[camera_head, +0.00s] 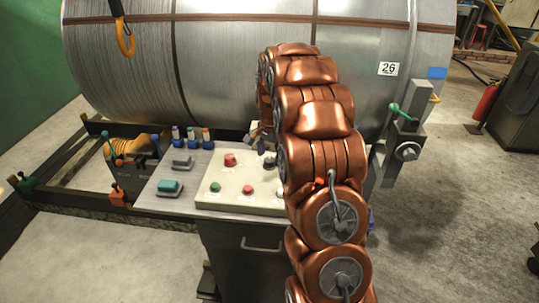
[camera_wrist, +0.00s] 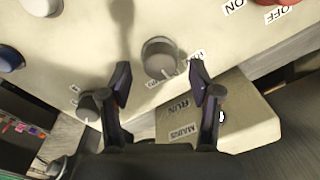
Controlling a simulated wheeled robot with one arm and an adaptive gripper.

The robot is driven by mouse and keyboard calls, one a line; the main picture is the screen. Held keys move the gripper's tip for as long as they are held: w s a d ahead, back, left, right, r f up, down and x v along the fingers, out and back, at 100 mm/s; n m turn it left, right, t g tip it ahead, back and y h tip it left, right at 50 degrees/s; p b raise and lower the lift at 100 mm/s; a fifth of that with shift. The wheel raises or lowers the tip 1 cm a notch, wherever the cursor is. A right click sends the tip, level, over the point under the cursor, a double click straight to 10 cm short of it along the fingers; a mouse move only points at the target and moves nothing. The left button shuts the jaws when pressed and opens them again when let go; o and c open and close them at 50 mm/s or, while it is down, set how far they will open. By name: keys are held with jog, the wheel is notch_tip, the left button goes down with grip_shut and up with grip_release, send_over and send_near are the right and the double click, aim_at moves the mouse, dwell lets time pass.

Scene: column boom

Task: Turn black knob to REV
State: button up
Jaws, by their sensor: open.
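A dark knob (camera_head: 270,163) stands on the cream control panel (camera_head: 215,203), partly beside my copper arm in the head view. In the wrist view a round grey knob (camera_wrist: 160,57) lies just beyond and between the two fingertips of my gripper (camera_wrist: 159,76). My gripper is open, with a gap on both sides of this knob. A second, darker knob (camera_wrist: 88,106) sits left of the left finger. I cannot tell which of these is the black knob. White labels lie by both knobs, but no REV text is readable.
A red button (camera_head: 230,160), a green button (camera_head: 215,188) and a smaller red button (camera_head: 247,189) share the panel. A raised box (camera_wrist: 225,110) with RUN and MAINS labels lies near the right finger.

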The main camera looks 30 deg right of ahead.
jog(key=shift+f, duration=0.7)
jog(key=shift+c, duration=0.3)
jog(key=c, duration=1.1)
